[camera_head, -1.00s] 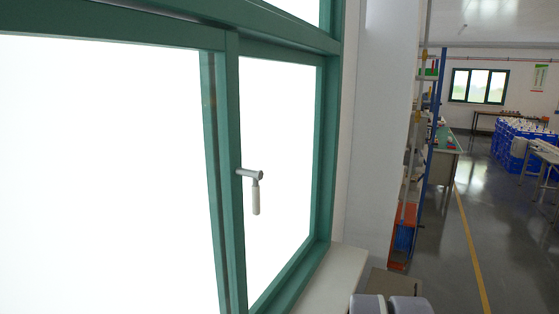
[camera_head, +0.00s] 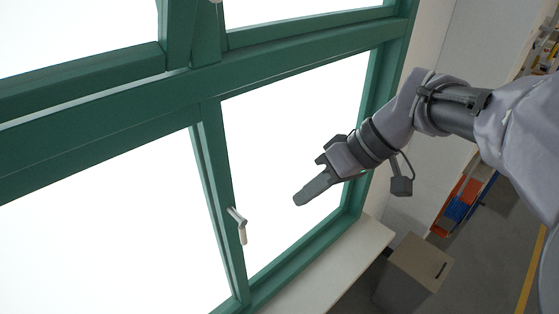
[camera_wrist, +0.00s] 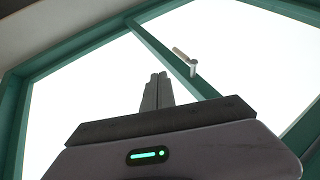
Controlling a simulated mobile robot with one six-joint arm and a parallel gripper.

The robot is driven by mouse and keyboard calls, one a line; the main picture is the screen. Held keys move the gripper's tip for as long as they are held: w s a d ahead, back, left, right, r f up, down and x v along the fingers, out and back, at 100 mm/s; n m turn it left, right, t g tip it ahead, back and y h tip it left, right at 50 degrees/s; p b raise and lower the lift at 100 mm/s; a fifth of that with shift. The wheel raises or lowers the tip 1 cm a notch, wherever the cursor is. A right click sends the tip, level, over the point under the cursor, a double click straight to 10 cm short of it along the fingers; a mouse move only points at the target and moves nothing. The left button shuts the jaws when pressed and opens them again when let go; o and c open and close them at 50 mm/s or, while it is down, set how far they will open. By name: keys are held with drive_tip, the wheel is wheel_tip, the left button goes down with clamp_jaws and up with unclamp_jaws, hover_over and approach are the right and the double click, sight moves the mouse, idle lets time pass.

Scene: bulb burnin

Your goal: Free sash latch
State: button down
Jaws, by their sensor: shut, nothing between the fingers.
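The sash latch (camera_head: 239,225) is a small pale handle on the green upright of the window, with its grip hanging down. It also shows in the wrist view (camera_wrist: 185,61), beyond my fingertips and to their right. The green window frame (camera_head: 215,175) surrounds bright white panes, and the sash looks closed. My gripper (camera_head: 298,202) is to the right of the latch in the head view, in front of the right pane, pointing left and down. Its fingers (camera_wrist: 158,75) are shut together and empty, apart from the latch.
A pale window sill (camera_head: 335,270) runs below the right pane. A grey-brown box (camera_head: 415,272) stands on the floor at the lower right. Shelving with orange and blue bins (camera_head: 462,203) stands behind my arm. Clear space lies between my gripper and the latch.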

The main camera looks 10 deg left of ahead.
drive_tip(key=s+a+f+p, duration=0.1)
drive_tip(key=s+a+f, duration=0.1)
drive_tip(key=a+f, duration=0.6)
drive_tip(key=shift+s+a, duration=0.15)
drive_tip(key=shift+a, duration=0.25)
drive_tip(key=shift+a+f, duration=0.1)
